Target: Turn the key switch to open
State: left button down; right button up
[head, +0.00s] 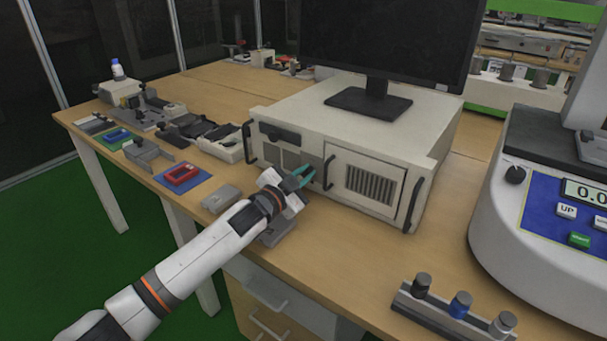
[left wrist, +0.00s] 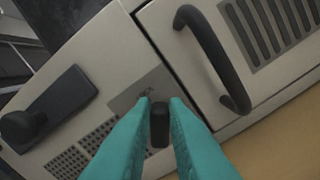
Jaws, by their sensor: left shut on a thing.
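The key switch (left wrist: 159,124) is a small black knob on the front panel of a beige computer case (head: 305,126). In the left wrist view it sits between the tips of my two teal fingers. My left gripper (head: 306,176) reaches the case front just left of its door and is shut on the key switch; it also shows in the left wrist view (left wrist: 159,112). The fingers hide the switch in the head view. My right gripper is not in view.
A black door handle (left wrist: 212,58) is close right of my fingers. A monitor (head: 385,40) stands on the case. Small parts and trays lie left on the wooden table (head: 215,175). A white machine (head: 500,215) and a rack of weights (head: 455,310) are at the right.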

pick_arm(q)
jog(key=c, duration=1.4)
grip_release()
jog(key=shift+c, duration=0.2)
